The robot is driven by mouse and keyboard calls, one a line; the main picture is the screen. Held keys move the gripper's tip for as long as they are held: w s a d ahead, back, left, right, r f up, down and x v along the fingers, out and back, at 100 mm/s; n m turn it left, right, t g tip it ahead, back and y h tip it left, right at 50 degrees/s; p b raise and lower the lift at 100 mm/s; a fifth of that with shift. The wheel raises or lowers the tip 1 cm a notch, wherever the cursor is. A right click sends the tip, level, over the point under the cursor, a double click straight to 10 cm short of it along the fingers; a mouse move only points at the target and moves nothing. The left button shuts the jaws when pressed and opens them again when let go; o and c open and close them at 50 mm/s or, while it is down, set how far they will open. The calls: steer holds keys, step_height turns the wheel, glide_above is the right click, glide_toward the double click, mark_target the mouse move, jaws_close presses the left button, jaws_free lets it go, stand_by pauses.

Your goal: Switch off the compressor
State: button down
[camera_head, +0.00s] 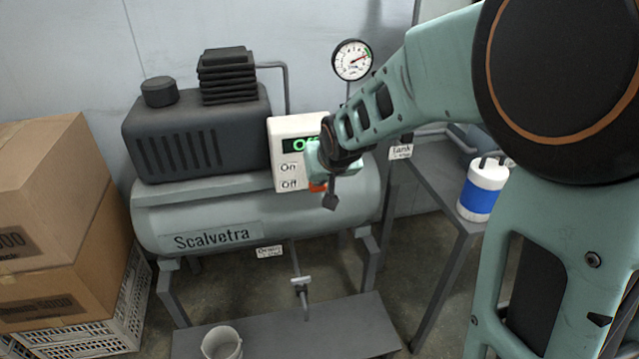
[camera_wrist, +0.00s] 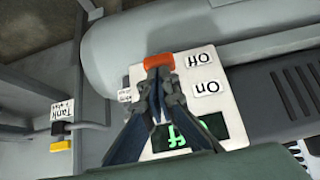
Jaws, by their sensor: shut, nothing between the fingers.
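The compressor (camera_head: 190,215) is a grey tank marked Scalvetra with a dark ribbed motor housing on top. Its white control box (camera_head: 285,155) carries On and Off labels and a dark display with green letters, partly covered by my gripper; the visible part begins "Of". The box is upside down in the wrist view (camera_wrist: 222,85). An orange switch part (camera_wrist: 157,61) sits level with the Off label, and its edge shows in the head view (camera_head: 317,187). My gripper (camera_head: 331,200) is shut and empty, its fingertips (camera_wrist: 159,75) at the orange part. I cannot tell whether they touch.
A pressure gauge (camera_head: 352,60) stands behind, its red needle off to the right. A grey side table (camera_head: 437,172) holds a white and blue container (camera_head: 483,190). Cardboard boxes (camera_head: 45,220) are stacked at the left. A drain valve (camera_head: 302,288) and white bucket (camera_head: 222,342) are below the tank.

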steer(key=shift+s+d+f+b, duration=0.1)
steer(key=shift+s+f+b, duration=0.05)
steer(key=shift+f+b, duration=0.3)
steer(key=shift+s+f+b, duration=0.15)
steer(key=shift+f+b, duration=0.2)
steer(key=shift+f, duration=0.15)
steer(key=shift+r, duration=0.25)
steer(key=shift+r+p, duration=0.7)
steer(key=shift+p, duration=0.05)
steer(key=shift+r, duration=0.1)
